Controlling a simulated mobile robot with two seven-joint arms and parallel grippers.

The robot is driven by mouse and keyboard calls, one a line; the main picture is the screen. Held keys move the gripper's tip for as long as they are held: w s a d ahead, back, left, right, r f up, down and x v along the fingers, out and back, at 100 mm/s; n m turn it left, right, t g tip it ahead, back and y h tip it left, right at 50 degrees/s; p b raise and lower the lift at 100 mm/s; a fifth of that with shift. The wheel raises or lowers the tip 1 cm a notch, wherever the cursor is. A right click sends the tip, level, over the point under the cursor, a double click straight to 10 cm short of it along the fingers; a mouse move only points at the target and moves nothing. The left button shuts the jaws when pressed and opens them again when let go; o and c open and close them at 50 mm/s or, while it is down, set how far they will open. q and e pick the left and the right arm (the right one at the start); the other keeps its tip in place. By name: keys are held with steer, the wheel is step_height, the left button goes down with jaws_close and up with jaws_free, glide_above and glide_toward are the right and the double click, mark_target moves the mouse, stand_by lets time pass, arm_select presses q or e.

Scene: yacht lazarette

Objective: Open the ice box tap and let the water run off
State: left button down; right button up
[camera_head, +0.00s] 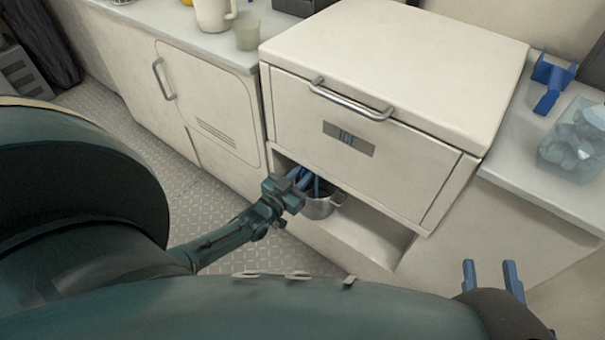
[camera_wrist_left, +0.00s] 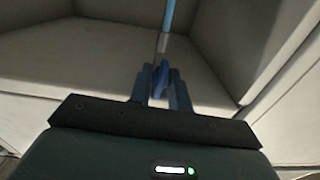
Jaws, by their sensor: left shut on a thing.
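The cream ice box (camera_head: 370,155) carries an ICE label and has an open recess below its front. A metal pot (camera_head: 322,206) with a side handle stands in that recess. My left gripper (camera_head: 303,180) reaches into the recess at the pot's upper left. In the left wrist view, my left gripper (camera_wrist_left: 160,82) is shut on the blue tap handle (camera_wrist_left: 161,76). Above the handle are a grey metal piece (camera_wrist_left: 162,42) and a light blue tube (camera_wrist_left: 169,14). My right gripper (camera_head: 491,275) is open and empty at lower right.
A counter at upper left holds a white jug (camera_head: 213,14) and a greenish cup (camera_head: 247,34). On the right counter are a blue bracket-like item (camera_head: 551,82) and a clear tub of ice (camera_head: 575,142). The recess floor (camera_head: 370,240) right of the pot is clear.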

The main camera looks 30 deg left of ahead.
arm_select(q)
steer(key=shift+s, duration=0.1)
arm_select(e)
steer(key=shift+w+r, duration=0.1)
steer(key=shift+r, duration=0.05)
arm_select(q)
steer(key=c, duration=1.6)
jaws_free()
steer(key=shift+s, duration=0.35)
steer(key=s+p, duration=0.1)
steer(key=s, duration=0.3)
steer(key=s+p, duration=0.1)
steer(key=s, duration=0.3)
steer(key=s+a+p, duration=0.1)
steer(key=s, duration=0.3)
steer(key=shift+s, duration=0.2)
arm_select(e)
steer(key=shift+d+m+g+h, duration=0.5)
steer(key=shift+d+h, duration=0.1)
steer(key=shift+h, duration=0.4)
